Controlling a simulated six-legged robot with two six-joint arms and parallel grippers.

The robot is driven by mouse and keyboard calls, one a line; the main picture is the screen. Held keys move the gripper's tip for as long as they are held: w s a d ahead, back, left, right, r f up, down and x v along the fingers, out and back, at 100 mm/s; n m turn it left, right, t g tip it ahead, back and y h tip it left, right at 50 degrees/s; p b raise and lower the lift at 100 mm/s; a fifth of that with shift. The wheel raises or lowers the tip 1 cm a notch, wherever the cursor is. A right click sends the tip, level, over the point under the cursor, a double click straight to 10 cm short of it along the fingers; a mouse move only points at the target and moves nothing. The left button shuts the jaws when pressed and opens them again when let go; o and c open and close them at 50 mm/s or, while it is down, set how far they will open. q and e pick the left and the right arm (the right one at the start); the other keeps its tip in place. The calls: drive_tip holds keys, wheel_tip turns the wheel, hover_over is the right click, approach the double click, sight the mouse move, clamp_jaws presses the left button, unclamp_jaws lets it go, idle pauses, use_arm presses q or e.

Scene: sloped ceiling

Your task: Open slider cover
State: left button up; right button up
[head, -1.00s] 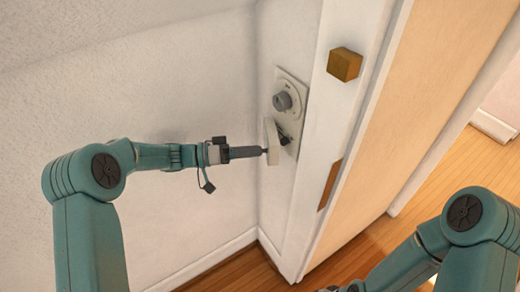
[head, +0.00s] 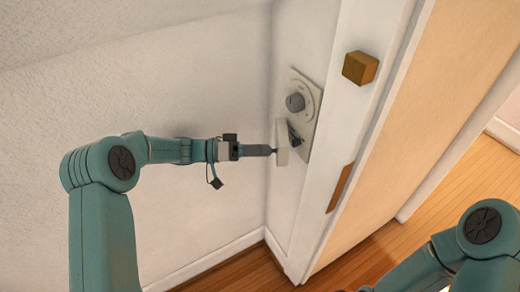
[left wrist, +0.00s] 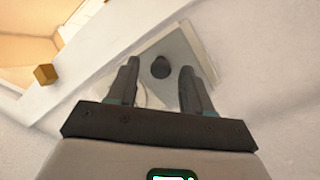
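A pale wall plate (head: 304,118) is on the narrow wall beside the door frame. It bears a round grey knob (head: 295,102) and, lower, a dark part (head: 294,137). A white flap-like piece (head: 282,143), perhaps the slider cover, stands out from its lower part. My left gripper (head: 273,150) is at this piece; contact is unclear. In the left wrist view my left gripper's fingers (left wrist: 159,75) are apart, with a dark round knob (left wrist: 161,67) seen between them on the plate (left wrist: 201,55). My right gripper is out of view; only my right arm shows.
A brass-coloured cube-shaped knob (head: 360,68) juts from the white door frame, right of the plate. A brown strip (head: 340,187) sits lower on it. The textured wall (head: 190,100) is close behind my left arm. Wooden floor (head: 450,180) is free at right.

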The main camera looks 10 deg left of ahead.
use_arm(q)
wheel_tip(320, 180, up, 20)
idle(0.4)
